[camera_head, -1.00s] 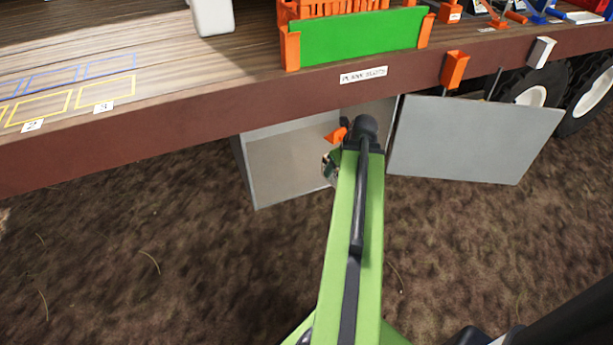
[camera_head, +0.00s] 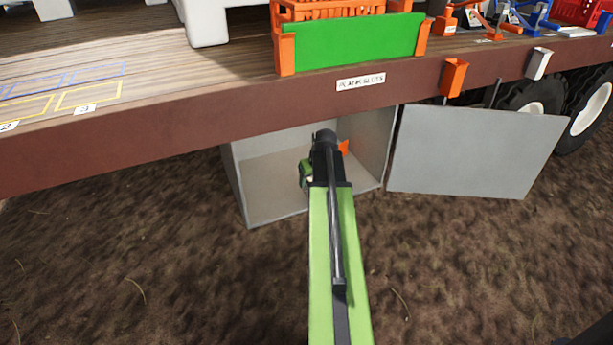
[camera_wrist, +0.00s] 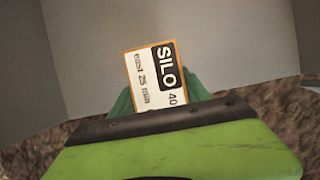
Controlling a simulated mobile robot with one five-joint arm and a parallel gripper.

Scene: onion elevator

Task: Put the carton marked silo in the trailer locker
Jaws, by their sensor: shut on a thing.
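The silo carton shows in the wrist view as a white label with an orange edge and the word SILO (camera_wrist: 155,77), with dark green on both sides. My gripper (camera_head: 312,172) is shut on it. The trailer locker (camera_head: 240,190) is a grey open-fronted box under the deck. My gripper is in front of its opening in the head view; how deep it reaches I cannot tell. Grey walls fill the wrist view behind the carton.
The locker door (camera_head: 475,150) stands open to the right. The trailer's brown deck edge (camera_head: 180,130) runs above the locker. An orange crate (camera_head: 330,10) behind a green board (camera_head: 350,43) stands on the deck. Wheels (camera_head: 585,110) are at far right. Bare soil lies in front.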

